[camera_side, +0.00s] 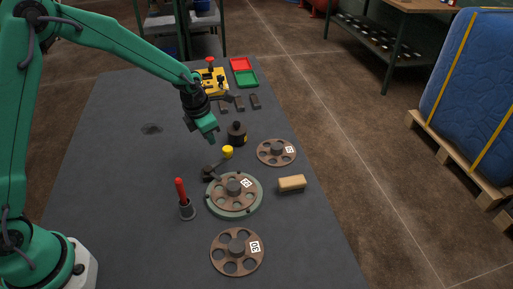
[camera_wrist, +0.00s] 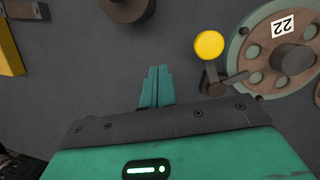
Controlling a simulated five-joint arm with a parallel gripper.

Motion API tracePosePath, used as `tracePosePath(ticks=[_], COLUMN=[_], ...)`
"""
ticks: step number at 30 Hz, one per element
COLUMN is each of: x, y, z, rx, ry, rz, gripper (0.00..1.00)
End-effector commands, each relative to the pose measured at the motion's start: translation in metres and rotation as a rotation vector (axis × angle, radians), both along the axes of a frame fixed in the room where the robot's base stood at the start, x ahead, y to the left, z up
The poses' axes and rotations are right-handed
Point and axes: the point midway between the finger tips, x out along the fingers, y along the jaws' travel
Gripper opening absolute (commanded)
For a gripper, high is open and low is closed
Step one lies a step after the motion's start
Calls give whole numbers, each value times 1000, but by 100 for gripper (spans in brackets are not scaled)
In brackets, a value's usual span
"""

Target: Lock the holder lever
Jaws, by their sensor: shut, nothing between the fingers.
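The holder is a round green base (camera_side: 258,208) with a brown holed disc (camera_side: 234,187) seated on it. In the wrist view, the green rim (camera_wrist: 237,45) is at the upper right and the disc reads 22. The holder lever has a yellow knob (camera_side: 228,152) and a dark pivot block (camera_side: 208,172) at the base's upper left edge. In the wrist view, the yellow knob (camera_wrist: 209,45) is to the right of my fingertips. My gripper (camera_side: 211,138) is shut and empty, above the table and apart from the knob. It also shows in the wrist view (camera_wrist: 157,72).
A dark weight (camera_side: 237,134) stands close behind the knob. Two loose discs (camera_side: 276,152) (camera_side: 237,251), a wooden block (camera_side: 291,183) and a red-handled tool (camera_side: 181,190) in a cup surround the holder. A yellow fixture (camera_side: 212,82) stands farther back. The table's left side is mostly clear.

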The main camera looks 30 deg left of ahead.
Motion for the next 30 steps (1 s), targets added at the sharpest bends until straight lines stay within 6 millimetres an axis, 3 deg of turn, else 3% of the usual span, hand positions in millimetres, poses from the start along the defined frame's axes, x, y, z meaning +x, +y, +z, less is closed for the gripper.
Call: tracePosePath(ticks=[2,12,18,30], x=[0,1,1,0], y=[14,25,31,34], z=[0,61,85,98], rx=[6,11,13,16], ry=[0,-4,-4,1], rz=[5,4,4,4], gripper=[0,0,0,0])
